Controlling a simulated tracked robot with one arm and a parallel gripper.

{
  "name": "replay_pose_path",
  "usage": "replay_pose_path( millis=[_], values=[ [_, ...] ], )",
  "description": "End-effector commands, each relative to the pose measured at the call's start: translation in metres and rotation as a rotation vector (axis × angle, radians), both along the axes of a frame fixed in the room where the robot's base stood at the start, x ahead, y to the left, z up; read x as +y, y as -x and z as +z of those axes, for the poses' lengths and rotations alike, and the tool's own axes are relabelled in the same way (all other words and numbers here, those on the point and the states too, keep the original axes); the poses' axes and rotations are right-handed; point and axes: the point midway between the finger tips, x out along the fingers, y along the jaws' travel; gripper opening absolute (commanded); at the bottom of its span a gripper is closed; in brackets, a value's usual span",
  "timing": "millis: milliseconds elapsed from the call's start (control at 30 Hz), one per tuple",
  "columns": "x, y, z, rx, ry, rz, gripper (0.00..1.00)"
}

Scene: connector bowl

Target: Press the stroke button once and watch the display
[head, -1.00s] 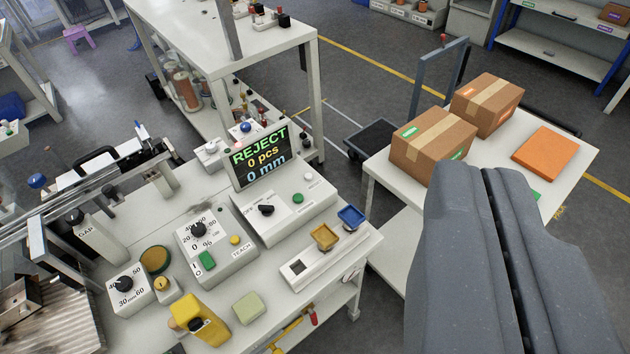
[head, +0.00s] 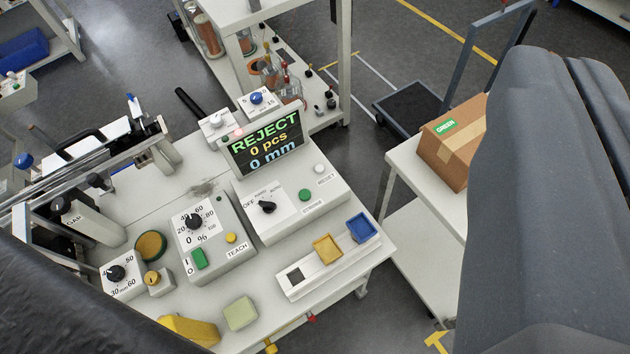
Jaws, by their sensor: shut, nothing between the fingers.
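The stroke button is the green round button (head: 305,195) on the right control box, with a small label below it that is hard to read. The display (head: 262,143) stands at the back of that box and reads REJECT in green, 0 pcs in yellow and 0 mm in blue. My gripper (head: 572,60) is the large dark grey shape at the right. Its fingers are shut and empty, and it is apart from the button, to its right in the picture.
A black selector knob (head: 267,207) and a white RESET button (head: 319,169) flank the green button. Yellow (head: 327,249) and blue (head: 361,227) trays sit in front. A TEACH box (head: 215,240) stands left. A cardboard box (head: 452,150) is on the right table.

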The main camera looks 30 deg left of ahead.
Motion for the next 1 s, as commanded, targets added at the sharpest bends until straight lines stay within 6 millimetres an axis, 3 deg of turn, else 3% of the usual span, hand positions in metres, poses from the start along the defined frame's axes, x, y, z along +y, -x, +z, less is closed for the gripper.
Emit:
replay_pose_path(
  millis=[300,467,667,800,1000],
  values=[
    [0.001,-0.002,-0.001,0.003,-0.002,0.001,0.00],
    [0.012,-0.028,-0.024,0.046,-0.043,0.027,0.00],
    [0.052,-0.095,-0.099,0.177,-0.169,0.082,0.00],
    [0.084,-0.138,-0.166,0.287,-0.268,0.109,0.00],
    [0.132,-0.181,-0.266,0.442,-0.395,0.117,0.00]
  ],
)
